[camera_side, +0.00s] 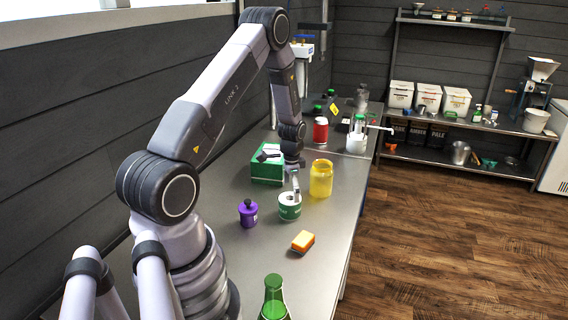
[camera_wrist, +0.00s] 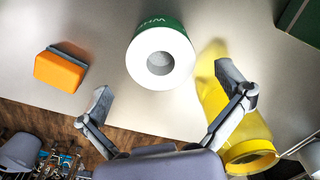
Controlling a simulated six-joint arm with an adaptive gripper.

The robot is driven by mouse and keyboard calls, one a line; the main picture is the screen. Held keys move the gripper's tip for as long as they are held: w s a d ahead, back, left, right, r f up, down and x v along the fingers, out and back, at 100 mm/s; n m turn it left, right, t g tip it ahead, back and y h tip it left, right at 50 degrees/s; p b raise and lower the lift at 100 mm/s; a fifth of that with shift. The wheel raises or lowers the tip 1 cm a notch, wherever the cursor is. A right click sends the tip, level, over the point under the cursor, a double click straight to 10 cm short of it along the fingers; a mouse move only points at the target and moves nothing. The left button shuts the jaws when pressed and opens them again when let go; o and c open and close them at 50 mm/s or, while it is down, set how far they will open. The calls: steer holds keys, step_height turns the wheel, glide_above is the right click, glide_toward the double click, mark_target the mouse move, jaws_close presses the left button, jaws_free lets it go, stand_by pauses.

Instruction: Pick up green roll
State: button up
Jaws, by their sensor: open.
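The green roll (camera_side: 290,207) stands upright on the steel bench in the side view, with a white top and a hole in its middle. In the wrist view the roll (camera_wrist: 160,60) shows its white ring end, with its green label behind. My gripper (camera_wrist: 168,95) is open, its two fingers spread wide apart, with the roll ahead of them and between their lines. In the side view my gripper (camera_side: 296,182) is just above and behind the roll. I cannot tell whether a finger touches it.
A yellow jar (camera_side: 321,178) stands close to the roll, by one finger in the wrist view. A purple bottle (camera_side: 248,213), an orange sponge (camera_side: 303,241) and a green box (camera_side: 267,165) are nearby. A green bottle (camera_side: 273,300) stands at the near end. Bench between sponge and roll is clear.

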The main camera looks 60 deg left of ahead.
mark_target(290, 198)
step_height(290, 198, down, 5)
steer(key=shift+s+f, duration=0.15)
steer(key=shift+a, duration=0.1)
steer(key=c, duration=1.3)
